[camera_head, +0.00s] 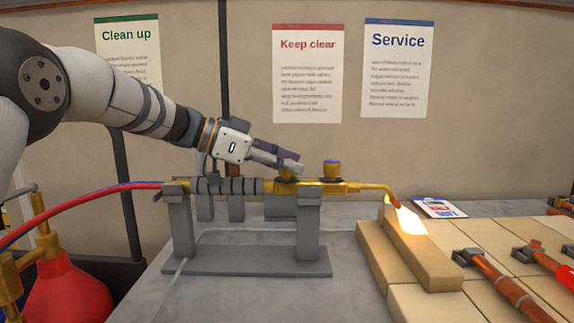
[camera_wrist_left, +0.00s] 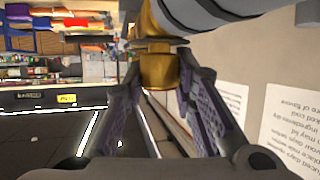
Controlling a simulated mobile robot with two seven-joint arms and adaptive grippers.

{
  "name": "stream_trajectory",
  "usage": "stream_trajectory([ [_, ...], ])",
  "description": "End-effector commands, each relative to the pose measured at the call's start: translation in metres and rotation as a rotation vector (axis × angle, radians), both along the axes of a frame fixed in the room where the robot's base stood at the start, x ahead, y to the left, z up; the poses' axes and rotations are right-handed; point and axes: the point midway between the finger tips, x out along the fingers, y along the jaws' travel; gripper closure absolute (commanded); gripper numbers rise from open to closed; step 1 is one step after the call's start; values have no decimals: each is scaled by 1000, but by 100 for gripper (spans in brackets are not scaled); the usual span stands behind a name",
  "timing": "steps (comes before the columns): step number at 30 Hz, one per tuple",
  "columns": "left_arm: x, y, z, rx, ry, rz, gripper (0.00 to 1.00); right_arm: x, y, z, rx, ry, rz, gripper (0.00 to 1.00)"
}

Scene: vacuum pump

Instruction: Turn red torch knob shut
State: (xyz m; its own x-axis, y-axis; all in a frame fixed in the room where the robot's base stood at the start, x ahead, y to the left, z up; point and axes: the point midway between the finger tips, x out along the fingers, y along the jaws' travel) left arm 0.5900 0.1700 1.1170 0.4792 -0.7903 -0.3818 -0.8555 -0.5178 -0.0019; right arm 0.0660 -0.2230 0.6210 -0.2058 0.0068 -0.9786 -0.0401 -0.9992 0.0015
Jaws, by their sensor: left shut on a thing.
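The brass torch (camera_head: 355,187) lies level on a grey stand (camera_head: 308,232), with a bright flame (camera_head: 410,222) at its bent tip on the right. My left gripper (camera_head: 291,164) is shut on the torch knob nearer the handle, and its fingers mostly hide that knob in the head view. In the left wrist view the brass knob (camera_wrist_left: 160,72) sits between the two fingers (camera_wrist_left: 160,95); I cannot make out red on it. My right gripper is not in view.
The flame plays over tan bricks (camera_head: 420,258). Copper pipes (camera_head: 505,285) lie on the bricks at the right. Red and blue hoses (camera_head: 95,195) run from the torch to the left, above a red vessel (camera_head: 68,290). The grey bench front is clear.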

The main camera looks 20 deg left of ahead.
Motion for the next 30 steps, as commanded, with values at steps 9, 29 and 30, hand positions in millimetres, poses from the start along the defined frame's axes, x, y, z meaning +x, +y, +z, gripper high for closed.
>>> stream_trajectory([
  [9,0,-1,0,0,2,-8,100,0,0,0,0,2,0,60],
  [29,-13,22,11,-1,-1,-4,54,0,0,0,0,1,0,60],
  [30,-18,31,16,0,-1,-4,54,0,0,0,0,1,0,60],
])
